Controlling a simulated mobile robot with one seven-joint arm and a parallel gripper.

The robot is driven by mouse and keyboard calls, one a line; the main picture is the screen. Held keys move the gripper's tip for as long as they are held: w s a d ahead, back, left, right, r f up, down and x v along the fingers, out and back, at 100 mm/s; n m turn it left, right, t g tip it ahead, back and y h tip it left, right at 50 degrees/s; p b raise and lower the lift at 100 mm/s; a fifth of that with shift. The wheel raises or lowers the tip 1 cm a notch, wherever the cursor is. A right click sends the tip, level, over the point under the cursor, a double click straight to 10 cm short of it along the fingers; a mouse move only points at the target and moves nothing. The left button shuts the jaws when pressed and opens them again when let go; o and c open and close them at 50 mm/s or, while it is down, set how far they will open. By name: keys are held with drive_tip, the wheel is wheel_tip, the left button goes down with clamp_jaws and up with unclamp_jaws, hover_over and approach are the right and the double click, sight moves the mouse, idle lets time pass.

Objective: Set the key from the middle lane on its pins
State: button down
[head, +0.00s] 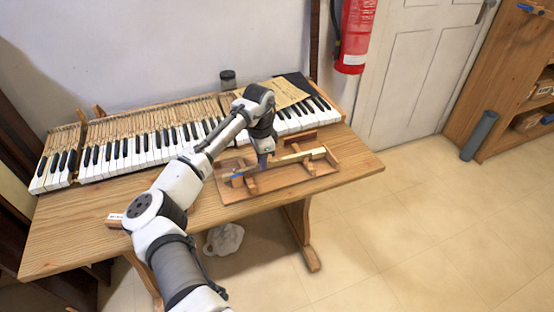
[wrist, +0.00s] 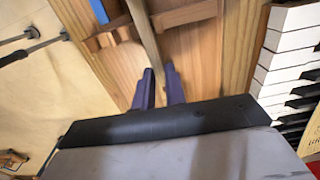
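A long pale wooden key (head: 297,157) lies across the small wooden rack (head: 308,168) on a board on the table. My gripper (head: 263,163) is low over the left part of the rack. In the wrist view the key (wrist: 143,30) runs down from the top edge between the two dark blue fingers of my gripper (wrist: 159,85). The fingers are close together, one on each side, with a gap about as wide as the key. Their contact faces are hidden. The keyboard (head: 150,143) stands behind the rack, its wooden key frame showing at the back. The pins are too small to make out.
The table (head: 85,225) has bare wood at the front left. A dark jar (head: 228,79) stands behind the keyboard, and a paper sheet (head: 287,93) lies on its right part. A small labelled block (head: 115,220) is at the table's front edge.

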drive_tip(key=shift+r, duration=0.1)
wheel_tip(320, 180, up, 8)
drive_tip(key=p, duration=0.7)
drive_tip(key=shift+r+p, duration=0.15)
drive_tip(key=shift+p, duration=0.15)
idle(0.4)
